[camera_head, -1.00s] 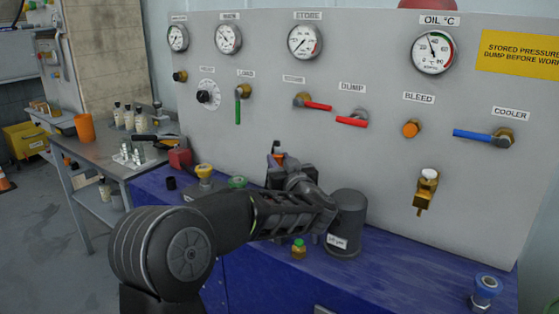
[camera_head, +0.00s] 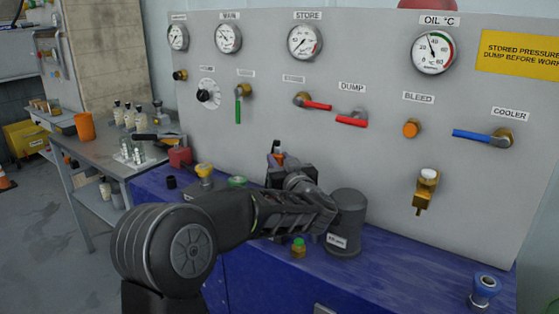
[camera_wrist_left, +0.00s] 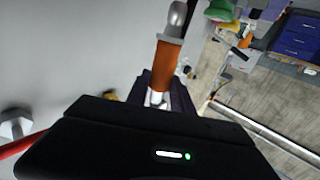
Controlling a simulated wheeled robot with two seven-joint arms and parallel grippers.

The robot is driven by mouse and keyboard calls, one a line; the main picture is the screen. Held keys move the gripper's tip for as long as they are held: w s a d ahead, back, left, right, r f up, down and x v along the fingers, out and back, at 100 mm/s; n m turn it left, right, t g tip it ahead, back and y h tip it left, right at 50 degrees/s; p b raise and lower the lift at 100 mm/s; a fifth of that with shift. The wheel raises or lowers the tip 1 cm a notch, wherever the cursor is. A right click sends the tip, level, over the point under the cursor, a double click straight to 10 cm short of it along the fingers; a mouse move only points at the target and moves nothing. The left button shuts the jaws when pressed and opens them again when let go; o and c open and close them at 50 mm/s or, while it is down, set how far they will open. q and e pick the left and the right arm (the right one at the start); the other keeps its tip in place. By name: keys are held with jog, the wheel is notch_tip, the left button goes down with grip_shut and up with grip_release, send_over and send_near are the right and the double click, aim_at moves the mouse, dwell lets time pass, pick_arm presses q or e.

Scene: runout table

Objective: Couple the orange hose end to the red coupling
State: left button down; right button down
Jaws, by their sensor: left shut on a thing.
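The orange hose end (camera_wrist_left: 167,66) is gripped in the fingers of my left gripper (camera_wrist_left: 157,92) in the left wrist view, with its grey metal tip pointing away from the gripper. In the head view my left gripper (camera_head: 277,160) is above the blue bench, in front of the grey panel, and only a small orange part (camera_head: 279,158) of the hose end shows there. I cannot make out the red coupling for certain; my left arm covers part of the bench. My right gripper is not in view.
A yellow fitting (camera_head: 205,171) and a green one (camera_head: 237,182) stand left on the blue bench (camera_head: 420,272). A dark cylinder (camera_head: 347,220) and a small green-topped fitting (camera_head: 299,247) are close to my arm. A blue fitting (camera_head: 485,289) is far right. Red levers (camera_head: 318,106) project from the panel.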

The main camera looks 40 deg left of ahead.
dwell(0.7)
pick_arm(q)
jog(key=shift+f+b, duration=1.25)
jog(key=shift+f, duration=1.15)
jog(key=c, duration=1)
grip_release()
jog(key=shift+c, duration=0.2)
jog(key=v, duration=0.7)
jog(key=shift+s+d, duration=0.3)
